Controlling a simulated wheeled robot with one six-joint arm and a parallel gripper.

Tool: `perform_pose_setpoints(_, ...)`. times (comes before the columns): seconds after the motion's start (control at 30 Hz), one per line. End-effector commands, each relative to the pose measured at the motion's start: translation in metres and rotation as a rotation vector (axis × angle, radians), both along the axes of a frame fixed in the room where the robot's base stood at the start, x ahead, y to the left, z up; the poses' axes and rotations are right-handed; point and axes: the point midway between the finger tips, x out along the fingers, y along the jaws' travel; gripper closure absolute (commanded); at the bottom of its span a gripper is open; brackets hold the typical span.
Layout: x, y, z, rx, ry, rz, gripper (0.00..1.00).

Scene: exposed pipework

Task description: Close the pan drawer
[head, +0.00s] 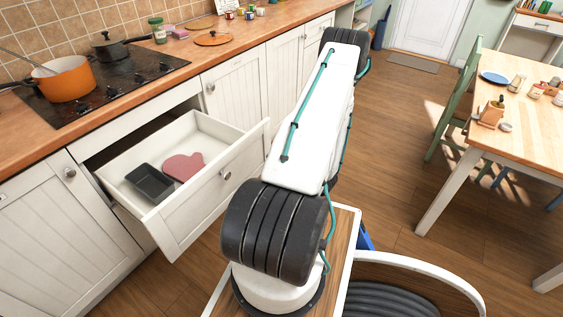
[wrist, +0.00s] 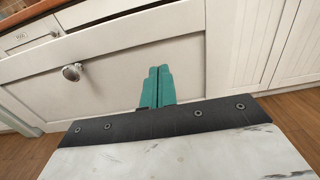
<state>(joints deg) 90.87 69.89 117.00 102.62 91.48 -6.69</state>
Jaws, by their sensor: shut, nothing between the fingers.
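The pan drawer (head: 240,172) stands pulled out from under the hob in the head view. Its white front has a round knob, and a dark tray (head: 150,183) and a pink heart-shaped piece (head: 183,166) lie inside. My gripper (wrist: 158,72) shows in the wrist view with its teal fingers shut and empty. It is in front of a plain white front that looks like the drawer's (wrist: 110,80), to the right of a round knob (wrist: 72,72). I cannot tell whether the fingertips touch it. In the head view my arm hides the gripper.
An orange pot (head: 66,80) stands on the black hob (head: 120,82) above the drawer. White grooved cupboards (head: 233,90) continue to the right. A wooden table (head: 520,130) and a green chair (head: 455,110) stand at right. Wooden floor is open between them.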

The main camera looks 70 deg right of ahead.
Motion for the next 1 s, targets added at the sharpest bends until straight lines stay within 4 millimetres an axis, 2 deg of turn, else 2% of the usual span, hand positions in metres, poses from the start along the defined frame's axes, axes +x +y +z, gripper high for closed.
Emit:
perform_pose_setpoints(0.03,0.013,-0.002,0.000,-0.001,0.000,0.005,1.00)
perform_pose_setpoints(0.2,0.045,-0.009,0.000,-0.002,-0.001,0.005,1.00)
perform_pose_setpoints(0.4,0.068,-0.015,0.000,-0.001,-0.001,0.003,1.00)
perform_pose_setpoints(0.6,0.075,-0.018,0.000,0.000,-0.001,0.001,1.00)
perform_pose_setpoints(1.0,0.074,-0.018,0.000,-0.001,-0.001,0.001,1.00)
